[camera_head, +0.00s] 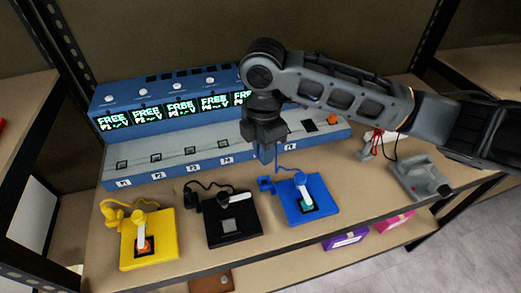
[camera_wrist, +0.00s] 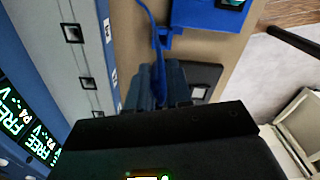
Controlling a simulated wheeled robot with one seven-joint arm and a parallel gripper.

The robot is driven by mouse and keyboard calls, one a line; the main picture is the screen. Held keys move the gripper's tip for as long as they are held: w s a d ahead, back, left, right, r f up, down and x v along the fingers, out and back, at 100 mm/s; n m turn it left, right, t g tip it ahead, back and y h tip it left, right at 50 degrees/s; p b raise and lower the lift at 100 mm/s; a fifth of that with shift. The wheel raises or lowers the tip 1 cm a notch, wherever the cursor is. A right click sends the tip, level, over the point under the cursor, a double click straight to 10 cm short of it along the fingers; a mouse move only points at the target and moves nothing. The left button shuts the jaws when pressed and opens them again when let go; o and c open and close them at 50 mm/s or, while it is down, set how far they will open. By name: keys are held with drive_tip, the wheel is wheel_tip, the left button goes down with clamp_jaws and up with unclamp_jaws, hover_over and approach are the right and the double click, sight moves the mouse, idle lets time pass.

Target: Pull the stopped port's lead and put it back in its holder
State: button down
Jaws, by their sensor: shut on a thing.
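The visible screens (camera_head: 180,107) read FREE; my arm hides those further right. Several ports at the left are bare. The lead's tip is hidden, so its contact with a port cannot be told.
A yellow holder (camera_head: 162,250) and a black holder (camera_head: 245,235) stand left of the blue one, each with its lead. A grey holder (camera_head: 420,182) with a red-and-black cable is at the right. An orange piece (camera_head: 333,118) sits on the shelf's right end. The bench's front edge is close.

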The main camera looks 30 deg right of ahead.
drive_tip(key=shift+s+d+f, duration=0.1)
drive_tip(key=shift+s+f, duration=0.1)
drive_tip(key=shift+f, duration=0.05)
wheel_tip(320, 180, down, 7)
drive_tip(key=b, duration=0.6)
drive_tip(key=shift+f+b, duration=0.15)
drive_tip(key=shift+b, duration=0.15)
drive_tip(key=shift+r+p, duration=0.8)
drive_tip(key=shift+p, duration=0.05)
drive_tip(key=shift+p, duration=0.6)
idle(1.3)
drive_tip(key=shift+f+b, duration=0.75)
drive_tip(key=shift+f, duration=0.45)
idle(0.5)
drive_tip(key=c, duration=1)
unclamp_jaws()
drive_tip(key=shift+o, duration=0.2)
drive_tip(key=shift+r, duration=0.1)
